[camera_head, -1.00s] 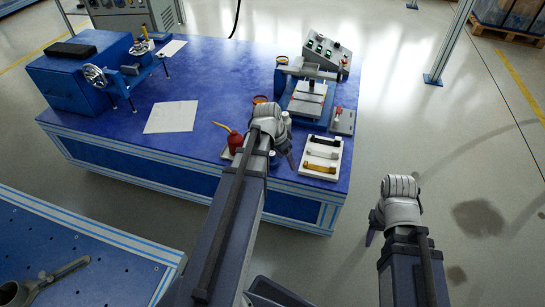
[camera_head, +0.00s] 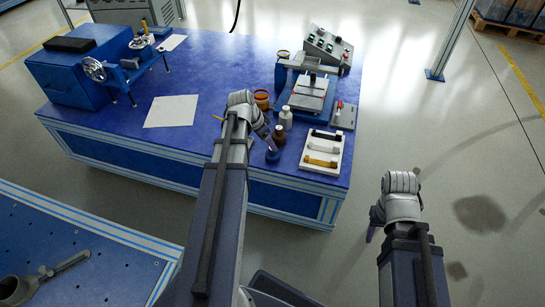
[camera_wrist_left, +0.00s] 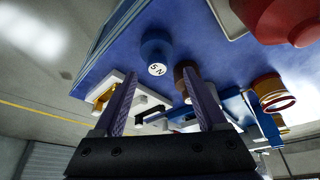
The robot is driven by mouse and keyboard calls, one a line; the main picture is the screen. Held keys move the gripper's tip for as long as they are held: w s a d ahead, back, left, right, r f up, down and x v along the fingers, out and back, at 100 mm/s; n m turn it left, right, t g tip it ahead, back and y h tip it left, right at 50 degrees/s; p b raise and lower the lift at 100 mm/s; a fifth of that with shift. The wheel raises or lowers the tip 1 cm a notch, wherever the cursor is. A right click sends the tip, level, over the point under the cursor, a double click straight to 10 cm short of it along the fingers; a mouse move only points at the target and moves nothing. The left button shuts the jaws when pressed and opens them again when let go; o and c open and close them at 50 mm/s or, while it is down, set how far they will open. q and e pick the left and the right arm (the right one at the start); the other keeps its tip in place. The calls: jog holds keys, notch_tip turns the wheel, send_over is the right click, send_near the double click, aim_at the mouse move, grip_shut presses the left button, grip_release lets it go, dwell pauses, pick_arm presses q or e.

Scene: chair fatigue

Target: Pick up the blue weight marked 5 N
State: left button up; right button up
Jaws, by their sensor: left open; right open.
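The blue weight (camera_head: 272,156) stands on the blue table near its front edge. In the left wrist view the weight (camera_wrist_left: 156,48) shows a white round label with 5 N on it, just beyond the fingertips. My left gripper (camera_wrist_left: 160,76) is open, its two purple fingers apart with nothing held between them. In the head view my left gripper (camera_head: 268,142) is beside the weight; I cannot tell whether it touches. My right gripper (camera_head: 371,233) hangs open and empty over the floor, right of the table.
A white tray (camera_head: 336,173) with black, white and yellow pieces lies to the right. A red container (camera_wrist_left: 285,18) is near in the wrist view. Paper (camera_head: 171,111) lies left.

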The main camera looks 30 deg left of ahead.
aim_at(273, 153)
pick_arm(q)
jog(key=shift+b+x, duration=2.45)
jog(key=shift+x, duration=0.2)
jog(key=shift+d, duration=0.2)
jog(key=shift+r, duration=0.1)
grip_shut()
